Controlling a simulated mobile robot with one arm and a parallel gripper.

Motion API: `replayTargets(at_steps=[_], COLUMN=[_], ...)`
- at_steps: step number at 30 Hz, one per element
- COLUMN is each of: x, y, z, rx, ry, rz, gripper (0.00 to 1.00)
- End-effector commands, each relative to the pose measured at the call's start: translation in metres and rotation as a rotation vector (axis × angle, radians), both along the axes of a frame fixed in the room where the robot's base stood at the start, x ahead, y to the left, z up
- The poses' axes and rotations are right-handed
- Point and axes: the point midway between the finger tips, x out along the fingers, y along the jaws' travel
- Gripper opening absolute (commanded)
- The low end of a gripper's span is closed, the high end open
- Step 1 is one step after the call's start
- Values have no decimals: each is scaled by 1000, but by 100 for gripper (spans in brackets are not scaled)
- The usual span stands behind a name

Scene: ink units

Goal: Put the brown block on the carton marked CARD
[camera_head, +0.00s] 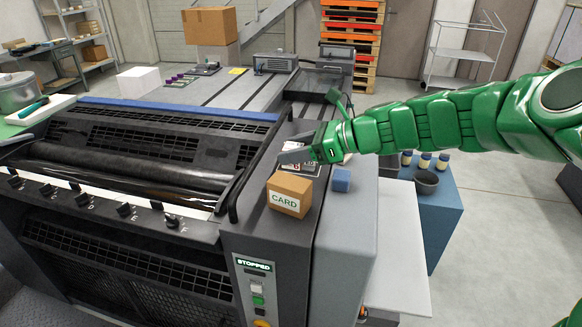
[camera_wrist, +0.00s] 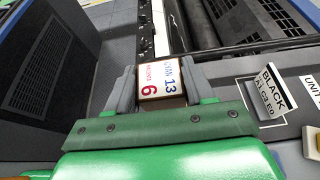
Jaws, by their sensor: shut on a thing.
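The carton marked CARD (camera_head: 289,193), a small tan box with a pale label, stands on the grey end cover of the press in the head view. My gripper (camera_head: 290,155) is just behind and above it in that picture. In the head view the block is mostly hidden by the gripper. Whether the block touches anything below it cannot be told.
A small blue block (camera_head: 341,180) sits right of the carton. A raised black handle (camera_head: 240,185) stands left of the carton. A blue stand (camera_head: 440,215) with jars and a dark cup is at right.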

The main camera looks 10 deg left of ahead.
Motion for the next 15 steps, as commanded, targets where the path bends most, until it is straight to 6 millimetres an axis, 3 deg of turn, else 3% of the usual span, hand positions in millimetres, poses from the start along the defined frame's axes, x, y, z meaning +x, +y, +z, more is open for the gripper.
replayTargets(at_steps=[7, 15], x=[18, 26], y=[11, 14], z=[-27, -36], rx=[1, 0], ry=[3, 0], rz=[3, 1], gripper=[22, 22])
